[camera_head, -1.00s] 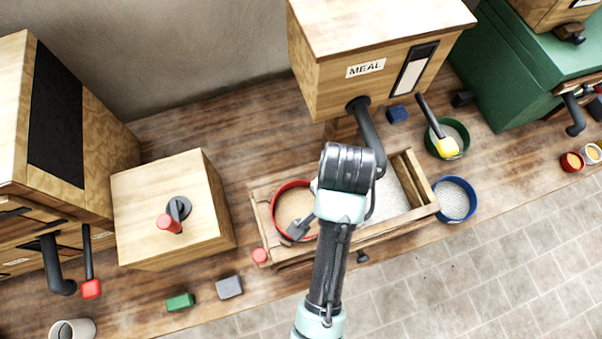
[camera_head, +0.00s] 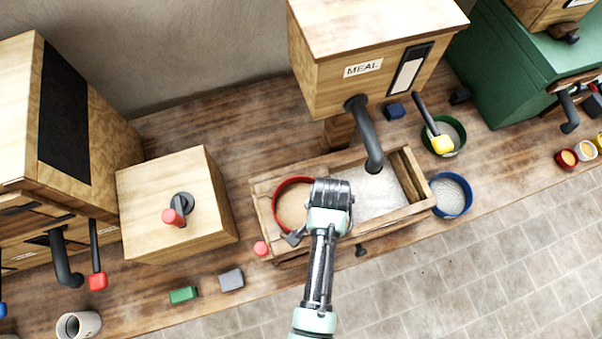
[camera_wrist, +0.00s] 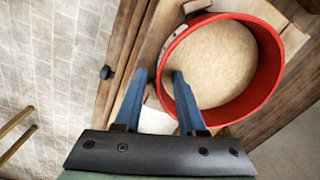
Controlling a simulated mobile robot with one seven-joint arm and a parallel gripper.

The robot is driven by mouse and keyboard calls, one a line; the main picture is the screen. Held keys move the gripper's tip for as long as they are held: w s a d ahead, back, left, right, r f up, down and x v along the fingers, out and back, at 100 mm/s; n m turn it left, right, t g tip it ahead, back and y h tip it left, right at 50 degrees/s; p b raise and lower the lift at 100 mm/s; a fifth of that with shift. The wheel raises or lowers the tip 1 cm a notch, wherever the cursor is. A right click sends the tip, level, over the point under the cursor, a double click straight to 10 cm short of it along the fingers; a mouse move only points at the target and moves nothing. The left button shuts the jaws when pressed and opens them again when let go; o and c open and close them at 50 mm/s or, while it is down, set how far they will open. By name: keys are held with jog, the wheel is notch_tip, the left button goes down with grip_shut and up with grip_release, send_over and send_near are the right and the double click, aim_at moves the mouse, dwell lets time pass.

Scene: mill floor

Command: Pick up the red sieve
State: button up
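The red sieve (camera_head: 280,190) sits at the left end of the wooden trough (camera_head: 262,222) under the MEAL box. It is a round red ring with a tan mesh or fill inside. In the wrist view the red sieve (camera_wrist: 262,92) is upper right of centre. My gripper (camera_wrist: 160,78) is open, with two blue fingers apart. The right finger overlaps the inside of the ring in the picture and the left finger lies outside its wall. I cannot tell how far down the fingers reach. In the head view my gripper (camera_head: 297,236) is at the sieve's lower right, partly hidden by my arm.
White meal fills the trough right of the sieve, under a dark spout (camera_head: 366,135). A blue sieve (camera_head: 469,203) and a green sieve (camera_head: 461,147) stand to the right. A wooden box (camera_head: 145,200) with a red-knobbed crank is left. Green (camera_head: 183,295) and grey (camera_head: 231,280) blocks lie in front.

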grip_shut()
dwell(1.4)
